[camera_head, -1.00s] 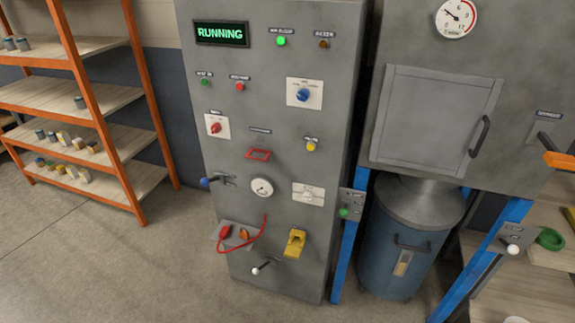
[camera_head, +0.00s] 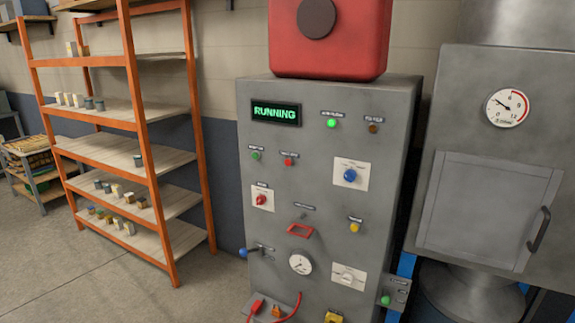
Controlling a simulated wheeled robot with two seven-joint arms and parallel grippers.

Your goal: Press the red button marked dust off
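A small round red button (camera_head: 288,160) sits on the upper left of the grey control cabinet (camera_head: 325,210), with a small label above it that is too small to read surely. A green button (camera_head: 255,155) sits just left of it, also under a small label. The cabinet's display (camera_head: 276,112) reads RUNNING in green. Neither of my grippers is in view. Nothing covers the red button.
The cabinet face also carries a red knob (camera_head: 262,199), a blue knob (camera_head: 350,175), a yellow button (camera_head: 354,227) and a blue-tipped lever (camera_head: 243,252). An orange shelf rack (camera_head: 140,130) stands left, a grey machine with a hatch (camera_head: 490,210) right. Floor at lower left is clear.

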